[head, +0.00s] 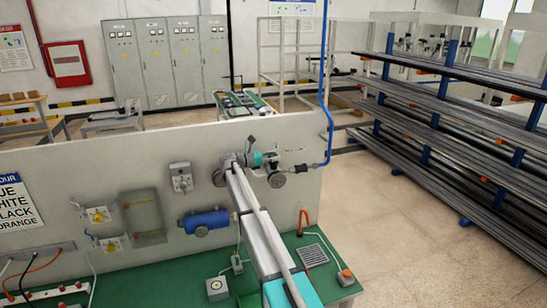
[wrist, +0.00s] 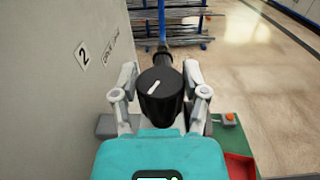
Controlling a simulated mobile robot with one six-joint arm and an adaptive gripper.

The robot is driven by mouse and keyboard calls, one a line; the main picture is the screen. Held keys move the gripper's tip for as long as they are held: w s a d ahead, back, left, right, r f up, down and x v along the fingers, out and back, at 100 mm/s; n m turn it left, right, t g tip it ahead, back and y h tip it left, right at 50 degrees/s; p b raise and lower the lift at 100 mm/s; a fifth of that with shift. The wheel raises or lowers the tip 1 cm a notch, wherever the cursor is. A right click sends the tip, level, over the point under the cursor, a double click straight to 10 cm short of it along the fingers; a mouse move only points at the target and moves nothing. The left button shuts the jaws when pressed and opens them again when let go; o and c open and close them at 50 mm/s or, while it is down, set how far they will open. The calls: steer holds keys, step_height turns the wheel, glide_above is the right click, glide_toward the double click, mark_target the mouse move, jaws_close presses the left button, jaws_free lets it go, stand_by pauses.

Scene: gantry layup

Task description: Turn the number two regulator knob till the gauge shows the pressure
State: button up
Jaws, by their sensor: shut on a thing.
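In the wrist view the black regulator knob (wrist: 160,98) with a short white mark on its top, tilted up to the right, sits between the two fingers of my gripper (wrist: 160,78). The fingers are shut on its sides. A white label with a 2 (wrist: 83,55) is on the wall panel to the left. In the head view my teal gripper (head: 271,161) is at the fittings on the right part of the panel, where the knob is too small to make out. I cannot make out a gauge face or reading in either view.
The grey panel (head: 60,165) stands behind a green bench top (head: 325,260). A blue hose (head: 329,110) runs down to the fittings right of my gripper. A blue cylinder (head: 207,221) is mounted lower left. Pipe racks (head: 465,110) stand at right; the floor between is clear.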

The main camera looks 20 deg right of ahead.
steer(key=shift+w+m+g, duration=0.1)
steer(key=shift+m+g, duration=0.7)
steer(key=shift+g, duration=0.5)
steer(key=o, duration=1.2)
steer(key=shift+c, duration=0.2)
steer(key=shift+a, duration=0.1)
steer(key=w+a, duration=0.1)
steer(key=a, duration=0.6)
steer(key=shift+a, duration=0.1)
